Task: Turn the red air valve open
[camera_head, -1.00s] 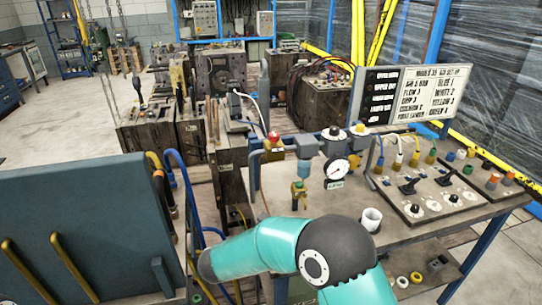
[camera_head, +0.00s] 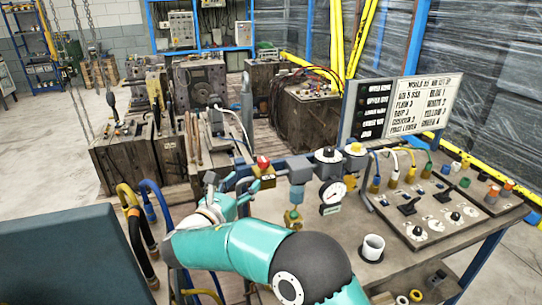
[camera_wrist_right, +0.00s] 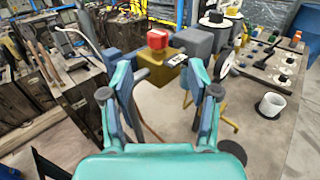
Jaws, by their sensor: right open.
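The red air valve (camera_head: 263,162) has a red knob on a brass-coloured body at the left end of the grey air unit on the bench. In the right wrist view the red knob (camera_wrist_right: 157,39) sits ahead of the fingers, near the top middle. My right gripper (camera_head: 231,188) is beside the valve, on its left and slightly below in the head view. Its fingers (camera_wrist_right: 160,78) are open, with nothing held between them. The brass body shows beyond the gap between the fingertips; whether they touch it I cannot tell. My left gripper is out of view.
A pressure gauge (camera_head: 332,193) hangs from the air unit, right of the valve. A white cup (camera_head: 372,247) stands on the bench, below the gauge. A switch panel (camera_head: 432,217) and a lettered board (camera_head: 422,104) are further right. Dark mould blocks (camera_head: 127,155) stand behind left.

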